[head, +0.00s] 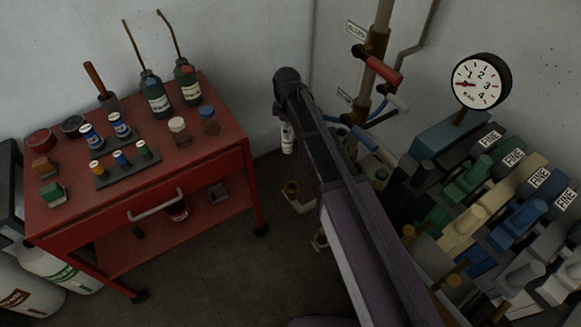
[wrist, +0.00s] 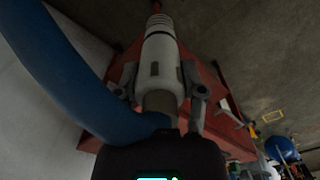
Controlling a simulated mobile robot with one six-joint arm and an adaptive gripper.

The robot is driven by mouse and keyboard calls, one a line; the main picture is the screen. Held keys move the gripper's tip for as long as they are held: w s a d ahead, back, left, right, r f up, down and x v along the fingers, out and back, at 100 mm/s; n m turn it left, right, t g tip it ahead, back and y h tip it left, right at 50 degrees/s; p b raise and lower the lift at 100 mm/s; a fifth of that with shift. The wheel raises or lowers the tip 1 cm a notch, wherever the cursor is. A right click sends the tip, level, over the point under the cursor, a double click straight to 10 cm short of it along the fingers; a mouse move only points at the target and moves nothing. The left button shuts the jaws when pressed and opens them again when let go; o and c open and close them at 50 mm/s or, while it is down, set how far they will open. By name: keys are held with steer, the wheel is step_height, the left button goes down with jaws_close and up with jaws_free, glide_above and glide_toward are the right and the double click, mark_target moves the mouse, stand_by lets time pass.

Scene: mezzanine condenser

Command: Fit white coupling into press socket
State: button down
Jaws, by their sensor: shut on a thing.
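My gripper (wrist: 160,82) is shut on the white coupling (wrist: 161,55), with one finger on each side of its body. The coupling is a white cylinder with dark rings towards its far end, pointing away from the wrist. A thick blue hose (wrist: 62,72) curves close by on the left of the wrist view. In the head view a small white cylinder (head: 287,138), probably the coupling, shows below the end of my arm. The gripper itself is hard to make out there. I cannot tell which part is the press socket.
A red cart (head: 190,150) with bottles and small racks stands at left. A pressure gauge (head: 481,82) and several coloured blocks with FINE tags (head: 513,158) are at right. Pipes with a red-handled part (head: 378,66) rise behind my arm. Floor (head: 215,270) between is mostly clear.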

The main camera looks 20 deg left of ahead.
steer(key=s+d+f+b, duration=0.2)
steer(key=s+f+b, duration=0.2)
steer(key=f+b, duration=0.3)
steer(key=shift+s+d+f+n, duration=0.35)
steer(key=shift+d+f+n, duration=0.05)
steer(key=shift+f, duration=0.45)
steer(key=shift+f+b, duration=0.1)
steer(key=shift+b, duration=0.2)
steer(key=shift+f+b, duration=2.75)
steer(key=shift+f, duration=0.05)
steer(key=shift+f+b, duration=2.85)
steer(key=shift+c, duration=0.5)
jaws_free()
steer(key=shift+r, duration=0.1)
